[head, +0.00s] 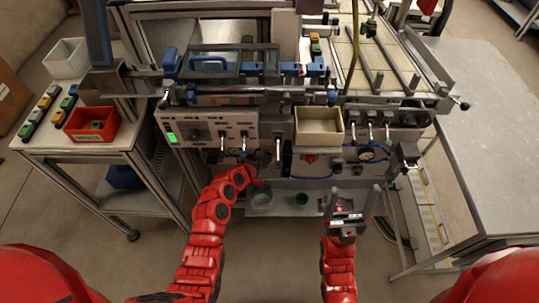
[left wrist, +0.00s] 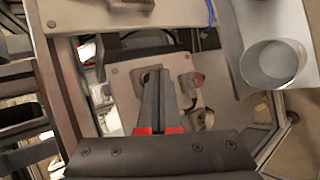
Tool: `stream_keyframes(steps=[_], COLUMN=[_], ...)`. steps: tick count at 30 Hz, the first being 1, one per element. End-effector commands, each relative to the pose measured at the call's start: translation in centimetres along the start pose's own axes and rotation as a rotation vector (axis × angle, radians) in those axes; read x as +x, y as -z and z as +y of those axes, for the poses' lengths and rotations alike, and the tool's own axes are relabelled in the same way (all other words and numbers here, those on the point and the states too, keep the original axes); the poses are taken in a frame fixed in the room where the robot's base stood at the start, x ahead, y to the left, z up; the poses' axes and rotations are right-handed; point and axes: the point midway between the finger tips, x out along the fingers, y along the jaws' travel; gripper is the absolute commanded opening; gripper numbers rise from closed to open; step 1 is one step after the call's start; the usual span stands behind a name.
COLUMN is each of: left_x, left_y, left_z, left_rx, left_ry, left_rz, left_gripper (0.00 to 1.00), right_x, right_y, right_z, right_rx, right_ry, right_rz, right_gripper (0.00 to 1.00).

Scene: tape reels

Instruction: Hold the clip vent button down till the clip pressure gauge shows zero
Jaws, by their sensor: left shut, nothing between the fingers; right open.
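My left gripper (left wrist: 160,75) is shut and empty. In the left wrist view its fingertips are over a small pale plate (left wrist: 128,82) and hide part of it. A red knob or button (left wrist: 198,80) sits on this plate just right of the fingertips; contact cannot be told. In the head view my left arm reaches below the front panel, and its fingertips are hard to make out. A round dial gauge (head: 367,153) is on the right of the machine front; its needle is too small to read. My right gripper (head: 353,196) is open and empty, in front of the machine.
A beige bin (head: 318,137) hangs on the machine front. A side table (head: 490,130) stands right.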

Motion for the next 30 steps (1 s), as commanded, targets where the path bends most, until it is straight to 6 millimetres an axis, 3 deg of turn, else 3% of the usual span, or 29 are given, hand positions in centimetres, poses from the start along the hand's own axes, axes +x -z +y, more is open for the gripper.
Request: stream_keyframes(steps=[15,30], left_x=[0.1,-1.0], left_y=[0.2,-0.6], left_z=[0.2,-0.6], left_rx=[0.001,0.002], left_ry=[-0.001,-0.002], left_rz=[0.001,0.002], left_gripper=[0.00,0.00], right_x=[0.0,0.6], right_y=[0.0,0.1], right_z=[0.0,0.0], right_rx=[0.000,0.000], right_ry=[0.000,0.000], right_rz=[0.000,0.000], right_gripper=[0.81,0.81])
